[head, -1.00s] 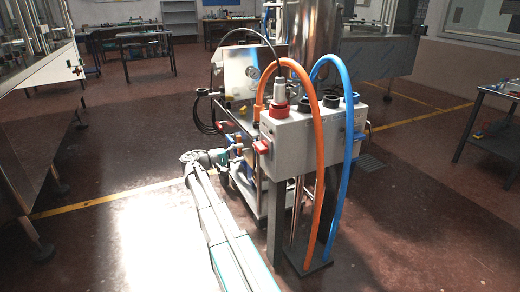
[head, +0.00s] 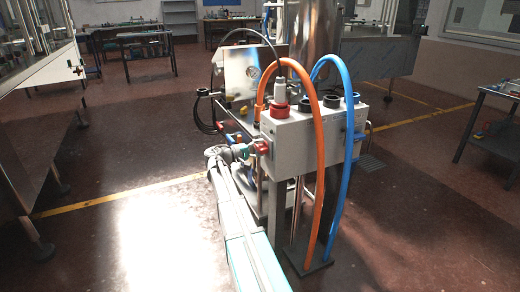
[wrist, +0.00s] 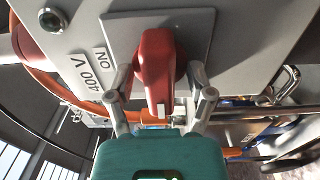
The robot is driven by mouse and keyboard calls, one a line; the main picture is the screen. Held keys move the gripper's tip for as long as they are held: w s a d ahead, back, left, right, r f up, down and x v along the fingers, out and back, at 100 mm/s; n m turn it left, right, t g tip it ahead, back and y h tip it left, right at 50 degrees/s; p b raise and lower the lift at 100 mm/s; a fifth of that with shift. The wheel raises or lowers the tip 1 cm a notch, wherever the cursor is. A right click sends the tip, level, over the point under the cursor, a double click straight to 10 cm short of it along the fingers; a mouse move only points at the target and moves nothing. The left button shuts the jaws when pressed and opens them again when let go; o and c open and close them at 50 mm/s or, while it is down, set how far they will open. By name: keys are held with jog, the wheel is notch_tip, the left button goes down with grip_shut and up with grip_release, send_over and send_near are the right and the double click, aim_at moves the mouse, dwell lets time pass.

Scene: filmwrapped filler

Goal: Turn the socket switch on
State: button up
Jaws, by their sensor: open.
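The socket switch (wrist: 156,60) is a red rotary handle on a grey plate, large in the wrist view. It also shows in the head view (head: 262,147) on the side of the grey socket box (head: 300,140). My gripper (wrist: 165,88) is open, with one finger on each side of the handle. The handle lies between the fingers, and whether either finger touches it I cannot tell. In the head view my gripper (head: 251,149) is at the switch, partly blended with it. An ON label (wrist: 101,53) and a 400 V label (wrist: 82,70) are left of the switch plate.
An orange hose (head: 322,180) and a blue hose (head: 349,180) arch over the box's front. A red plug connector (head: 280,108) with a black cable stands on top. Open floor (head: 120,230) lies to the left.

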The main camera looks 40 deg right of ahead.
grip_shut()
jog(key=shift+m, duration=0.4)
jog(key=m, duration=0.8)
jog(key=shift+m, duration=0.3)
jog(key=m, duration=0.4)
jog(key=shift+m, duration=2.3)
